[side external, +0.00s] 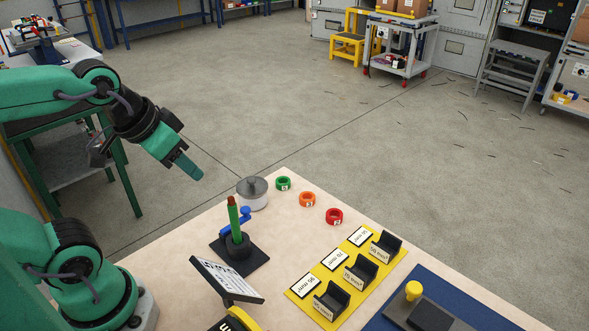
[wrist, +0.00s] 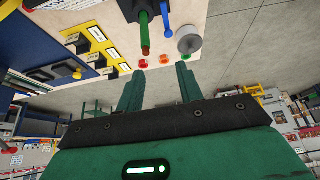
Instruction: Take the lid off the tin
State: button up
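The tin (side external: 253,200) is a short, pale round can with a grey knobbed lid (side external: 252,187) seated on top. It stands upright near the table's far left edge. The tin also shows in the wrist view, where its lid (wrist: 188,40) is at top centre-right. My gripper (side external: 188,168) is in the air, left of the tin and higher, apart from it. In the wrist view my gripper (wrist: 158,82) has its two fingers spread with nothing between them. The side view shows the fingers nearly edge-on.
Green (side external: 283,184), orange (side external: 307,199) and red (side external: 334,216) rings lie right of the tin. A green post with a blue handle (side external: 238,222) stands close in front of it. A tilted panel (side external: 227,279) and yellow rack (side external: 327,290) are nearer.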

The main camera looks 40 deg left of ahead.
jog(key=shift+o, duration=0.2)
jog(key=o, duration=1.4)
jog(key=shift+c, duration=0.2)
jog(key=shift+w, duration=0.1)
jog(key=n+g, duration=0.5)
jog(key=n, duration=2.3)
send_over(250, 180)
jog(key=f, duration=1)
jog(key=shift+d+f, duration=0.2)
jog(key=shift+f, duration=0.2)
jog(key=shift+w+a+f+n+g, duration=0.2)
jog(key=shift+f+n+g, duration=0.15)
jog(key=shift+n, duration=0.25)
jog(key=shift+s+f, duration=0.1)
jog(key=shift+f, duration=3.85)
